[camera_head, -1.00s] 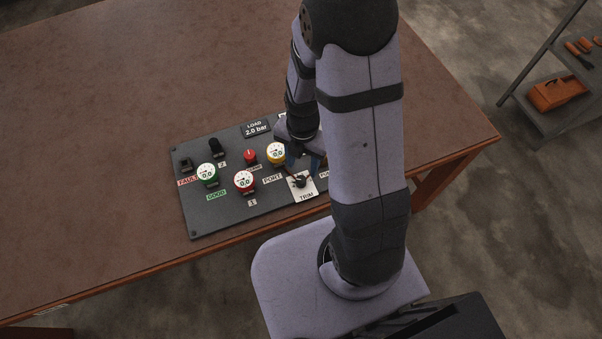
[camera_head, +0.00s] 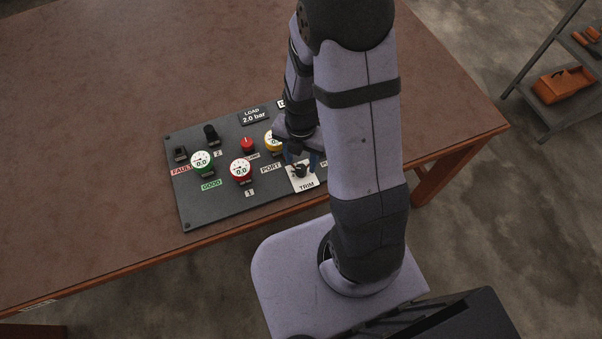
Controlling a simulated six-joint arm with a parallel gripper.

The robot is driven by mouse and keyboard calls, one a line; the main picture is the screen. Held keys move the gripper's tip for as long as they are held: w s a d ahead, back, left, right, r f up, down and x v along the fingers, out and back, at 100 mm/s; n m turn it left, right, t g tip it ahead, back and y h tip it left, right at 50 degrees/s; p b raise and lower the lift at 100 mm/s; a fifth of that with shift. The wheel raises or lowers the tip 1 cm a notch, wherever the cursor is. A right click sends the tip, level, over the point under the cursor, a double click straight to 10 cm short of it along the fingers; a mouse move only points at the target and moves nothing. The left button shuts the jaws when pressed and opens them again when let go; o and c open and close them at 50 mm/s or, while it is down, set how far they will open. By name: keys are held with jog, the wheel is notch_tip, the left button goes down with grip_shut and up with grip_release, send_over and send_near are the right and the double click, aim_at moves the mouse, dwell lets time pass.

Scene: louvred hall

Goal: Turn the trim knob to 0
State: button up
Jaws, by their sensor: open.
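The trim knob (camera_head: 300,171) is a small black knob on a white plate (camera_head: 305,185) labelled TRIM, near the front edge of the dark panel (camera_head: 215,209). My gripper (camera_head: 303,164) points down over the knob, with its blue fingers apart on either side of it. I cannot tell whether the fingers touch the knob. The knob's pointer and scale marks are too small and partly covered to read.
The table (camera_head: 90,150) is clear to the left.

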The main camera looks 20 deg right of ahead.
aim_at(301, 168)
notch_tip(301, 168, down, 4)
jog(key=b, duration=0.3)
jog(key=shift+r, duration=0.2)
jog(key=shift+p, duration=0.35)
jog(key=shift+c, duration=0.4)
grip_shut()
dwell(0.5)
